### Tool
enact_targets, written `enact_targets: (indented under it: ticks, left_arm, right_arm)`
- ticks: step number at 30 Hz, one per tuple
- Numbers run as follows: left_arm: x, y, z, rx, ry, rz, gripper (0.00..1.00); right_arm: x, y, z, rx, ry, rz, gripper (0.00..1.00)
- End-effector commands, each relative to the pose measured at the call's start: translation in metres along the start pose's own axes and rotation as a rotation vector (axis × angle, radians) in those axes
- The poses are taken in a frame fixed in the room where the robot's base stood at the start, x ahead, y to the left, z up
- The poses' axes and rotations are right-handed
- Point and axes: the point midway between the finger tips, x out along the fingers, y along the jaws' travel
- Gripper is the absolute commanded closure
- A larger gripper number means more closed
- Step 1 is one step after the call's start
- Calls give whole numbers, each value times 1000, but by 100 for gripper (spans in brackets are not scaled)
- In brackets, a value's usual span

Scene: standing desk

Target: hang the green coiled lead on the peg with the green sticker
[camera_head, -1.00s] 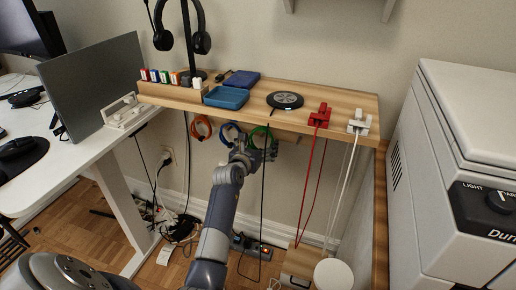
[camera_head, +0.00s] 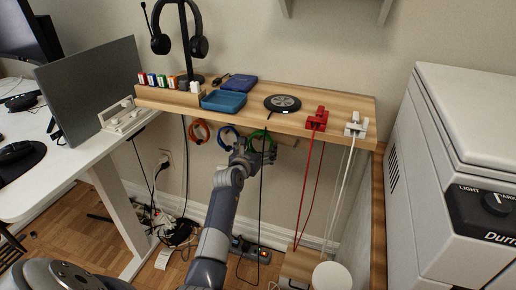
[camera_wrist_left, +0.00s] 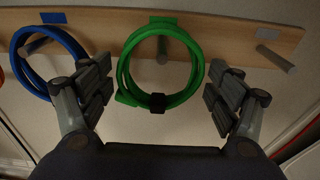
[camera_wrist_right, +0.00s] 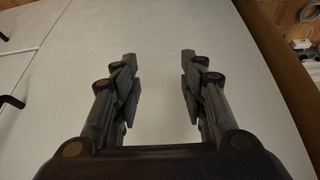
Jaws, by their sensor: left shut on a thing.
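The green coiled lead (camera_wrist_left: 122,75) is a ring with a black strap at its bottom, and it also shows in the head view (camera_head: 252,141). In the left wrist view it lies around a peg (camera_wrist_left: 162,50) below a green sticker (camera_wrist_left: 162,19). I cannot tell whether it rests on that peg. My left gripper (camera_wrist_left: 160,95) is shut across the ring, one finger at each side; in the head view (camera_head: 257,155) it is below the shelf. My right gripper (camera_wrist_right: 157,75) is open and empty over a pale surface.
A blue coil (camera_wrist_left: 22,60) hangs close to the left finger, near a blue sticker (camera_wrist_left: 38,46). An orange coil (camera_head: 199,131) hangs further left. A bare peg (camera_wrist_left: 277,59) with a grey sticker is on the right. The wooden shelf (camera_head: 345,102) overhangs; red and white cords hang nearby.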

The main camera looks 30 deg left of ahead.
Motion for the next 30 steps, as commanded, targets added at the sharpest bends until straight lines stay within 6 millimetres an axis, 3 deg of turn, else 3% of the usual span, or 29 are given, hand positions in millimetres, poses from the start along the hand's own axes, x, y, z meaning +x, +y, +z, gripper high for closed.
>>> enact_targets:
  ticks: [10,11,13,30]
  left_arm:
    - [0,0,1,0,-1,0,42]
    - [0,0,1,0,-1,0,12]
    - [0,0,1,0,-1,0,0]
    - [-7,0,-1,0,1,0,0]
  right_arm:
    - [0,0,0,0,0,0,61]
    - [0,0,0,0,0,0,61]
    - [0,0,0,0,1,0,61]
    - [0,0,0,0,0,-1,61]
